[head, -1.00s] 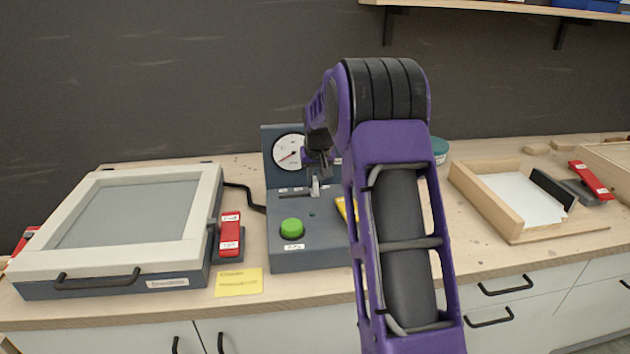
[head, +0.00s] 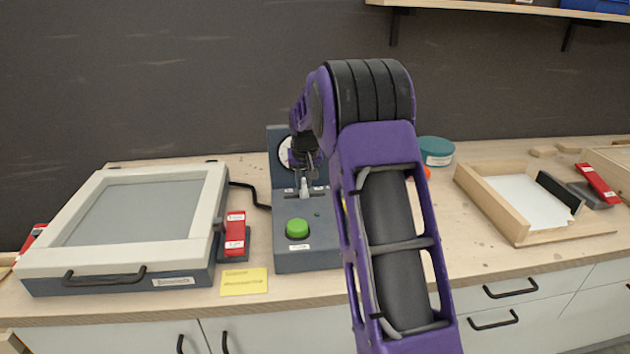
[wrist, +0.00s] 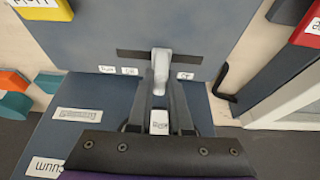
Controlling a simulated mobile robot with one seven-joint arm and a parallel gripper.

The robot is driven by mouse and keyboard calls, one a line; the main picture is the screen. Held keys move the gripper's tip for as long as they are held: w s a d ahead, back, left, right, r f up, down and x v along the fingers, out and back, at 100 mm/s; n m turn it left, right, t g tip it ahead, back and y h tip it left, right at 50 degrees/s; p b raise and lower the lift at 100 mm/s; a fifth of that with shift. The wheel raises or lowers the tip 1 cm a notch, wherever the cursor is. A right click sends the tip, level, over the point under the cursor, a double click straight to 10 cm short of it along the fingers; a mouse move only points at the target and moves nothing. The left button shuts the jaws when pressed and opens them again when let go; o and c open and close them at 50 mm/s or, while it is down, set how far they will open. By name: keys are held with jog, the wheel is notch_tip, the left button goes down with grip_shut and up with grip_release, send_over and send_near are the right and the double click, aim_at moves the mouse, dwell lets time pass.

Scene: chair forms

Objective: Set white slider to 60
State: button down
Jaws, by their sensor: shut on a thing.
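The white slider is a pale grey-white lever (head: 304,186) on a dark blue-grey control box (head: 318,258). It stands in a dark slot and also shows in the wrist view (wrist: 161,66), near the middle of that slot (wrist: 188,57). My gripper (head: 304,176) comes down from above; its two dark fingers (wrist: 161,84) are on either side of the lever and shut on it. Small labels (wrist: 106,69) line the slot, too small to read surely. A round white dial (head: 286,152) on the box's upright back is mostly hidden behind my gripper.
A green button (head: 297,228) is on the box's front. Left are a red-handled switch (head: 235,232) and a large framed lid unit (head: 140,212). A yellow note (head: 244,281) lies in front. Right are a teal round container (head: 436,151) and a wooden tray (head: 490,212).

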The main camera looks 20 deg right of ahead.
jog(key=shift+d, duration=0.1)
jog(key=c, duration=0.8)
grip_release()
jog(key=shift+c, duration=0.2)
jog(key=shift+r, duration=0.1)
jog(key=p+v, duration=0.1)
jog(key=v, duration=1.6)
jog(key=shift+r+p, duration=0.15)
jog(key=shift+p, duration=0.2)
